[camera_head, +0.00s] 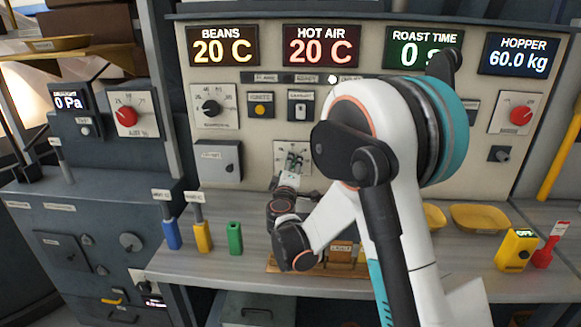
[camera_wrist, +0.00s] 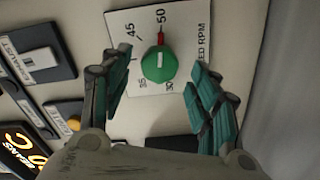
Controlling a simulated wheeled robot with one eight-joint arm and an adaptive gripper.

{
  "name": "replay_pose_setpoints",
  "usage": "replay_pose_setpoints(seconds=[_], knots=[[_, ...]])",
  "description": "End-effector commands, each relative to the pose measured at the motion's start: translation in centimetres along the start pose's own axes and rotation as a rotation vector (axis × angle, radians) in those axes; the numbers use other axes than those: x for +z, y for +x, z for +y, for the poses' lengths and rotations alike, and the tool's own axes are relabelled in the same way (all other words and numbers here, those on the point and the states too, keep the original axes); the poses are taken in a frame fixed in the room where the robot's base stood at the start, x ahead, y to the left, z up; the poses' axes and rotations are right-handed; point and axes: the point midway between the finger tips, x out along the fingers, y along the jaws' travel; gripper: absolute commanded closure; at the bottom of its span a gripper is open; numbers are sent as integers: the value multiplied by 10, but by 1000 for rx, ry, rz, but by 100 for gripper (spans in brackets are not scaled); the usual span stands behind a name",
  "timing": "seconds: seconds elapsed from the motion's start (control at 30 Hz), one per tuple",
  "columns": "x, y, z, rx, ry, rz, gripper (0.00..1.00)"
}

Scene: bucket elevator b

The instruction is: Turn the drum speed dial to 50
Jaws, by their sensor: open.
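The drum speed dial is a green round knob (camera_wrist: 158,65) on a white plate (camera_wrist: 182,24) marked in RPM, seen in the wrist view. A red mark sits at the knob's upper edge, below the printed 50, and a short white line shows on the knob's face. My gripper (camera_wrist: 157,66) is open, with one finger on each side of the knob and visible gaps between. In the head view my gripper (camera_head: 294,160) is in front of the dial plate (camera_head: 280,148) and hides the knob.
A black switch panel (camera_wrist: 38,55) lies left of the dial in the wrist view. In the head view, a black dial (camera_head: 211,107) and small switches (camera_head: 300,106) are above. Blue, yellow and green holders (camera_head: 235,239) stand on the bench.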

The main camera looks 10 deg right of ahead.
Motion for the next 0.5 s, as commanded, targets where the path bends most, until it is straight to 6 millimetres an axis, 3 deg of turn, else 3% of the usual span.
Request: replay_pose_setpoints(seconds=[0.3,0.5], knots=[[-1,-66,0,-1,0,2,44],[0,-93,0,-1,0,1,44]])
